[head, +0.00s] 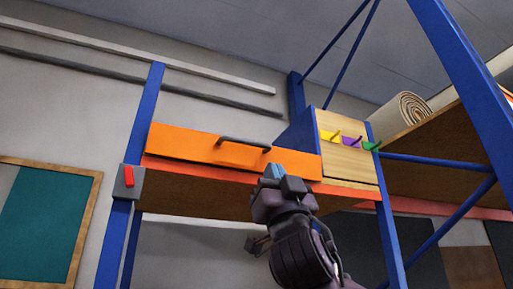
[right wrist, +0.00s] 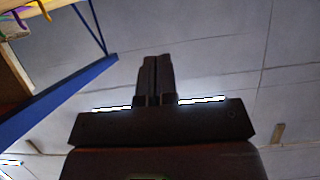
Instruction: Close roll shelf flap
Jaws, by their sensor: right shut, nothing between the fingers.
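The orange flap (head: 190,146) spans the front of the shelf bay between the blue posts in the head view. A dark bar handle (head: 243,141) is on its upper part. I cannot tell from this low angle how far it stands open. My right gripper (head: 273,172) shows in front of the flap's lower right part, below the handle; I cannot tell whether it touches. In the right wrist view its fingers (right wrist: 154,80) are together and empty, with grey ceiling behind them. My left gripper is not in view.
The orange-edged shelf (head: 190,178) lies below the flap. To the right are a wooden panel (head: 345,160) with coloured hooks and a rolled rug (head: 402,114) on a higher shelf. A grey box with a red switch (head: 128,178) is on the left post (head: 147,105).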

